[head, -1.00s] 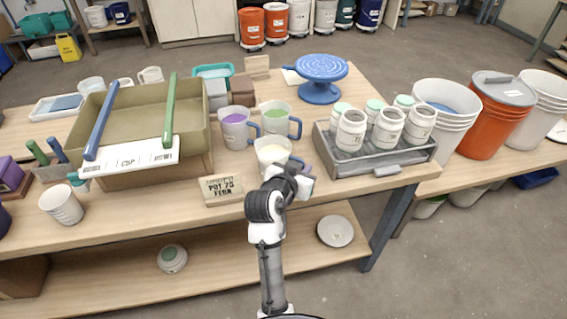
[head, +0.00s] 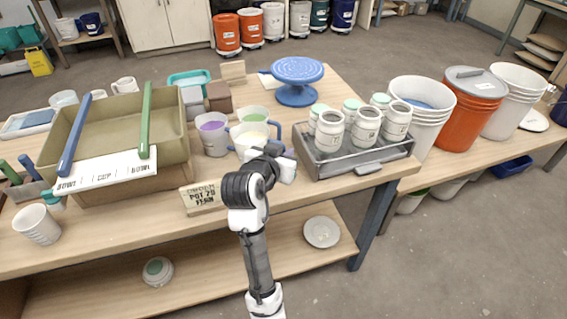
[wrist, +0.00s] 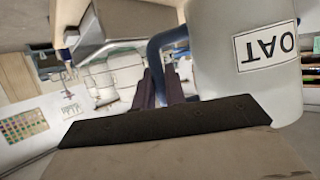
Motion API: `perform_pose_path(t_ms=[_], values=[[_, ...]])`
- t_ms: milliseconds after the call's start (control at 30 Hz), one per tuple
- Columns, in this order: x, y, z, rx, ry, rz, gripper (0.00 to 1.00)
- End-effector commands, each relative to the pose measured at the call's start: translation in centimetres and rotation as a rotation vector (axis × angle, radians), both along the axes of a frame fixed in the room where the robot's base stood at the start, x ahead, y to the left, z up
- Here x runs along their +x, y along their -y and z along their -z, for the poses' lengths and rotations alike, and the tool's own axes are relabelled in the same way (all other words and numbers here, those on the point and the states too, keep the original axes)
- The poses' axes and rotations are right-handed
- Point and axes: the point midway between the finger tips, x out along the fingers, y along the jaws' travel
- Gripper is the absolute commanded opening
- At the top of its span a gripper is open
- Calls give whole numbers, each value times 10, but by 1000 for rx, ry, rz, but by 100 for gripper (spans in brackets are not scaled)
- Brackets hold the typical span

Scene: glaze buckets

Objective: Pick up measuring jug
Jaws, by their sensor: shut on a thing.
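A white measuring jug with a blue handle and cream contents (head: 246,142) is in front of my gripper (head: 275,157) in the head view. In the wrist view the same jug (wrist: 235,50) shows upside down, with a label reading OAT. My gripper (wrist: 162,88) is shut on its blue handle (wrist: 156,48). The jug seems raised a little off the table; its base is partly hidden by my arm. A jug with purple contents (head: 212,133) stands left of it, and a jug with green contents (head: 253,115) is close behind it.
A grey tray with lidded jars (head: 345,165) is at the right. A name block (head: 203,196) sits at the front table edge. A large olive basin (head: 112,130) fills the left. A blue turntable (head: 297,72) stands behind.

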Motion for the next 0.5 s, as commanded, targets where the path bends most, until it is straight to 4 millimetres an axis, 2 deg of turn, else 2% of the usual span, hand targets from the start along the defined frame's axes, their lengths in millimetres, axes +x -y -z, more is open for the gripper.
perform_pose_path(t_ms=[33,500], values=[[0,0,-10,2,9,0,0],[0,0,-70,2,11,-1,0]])
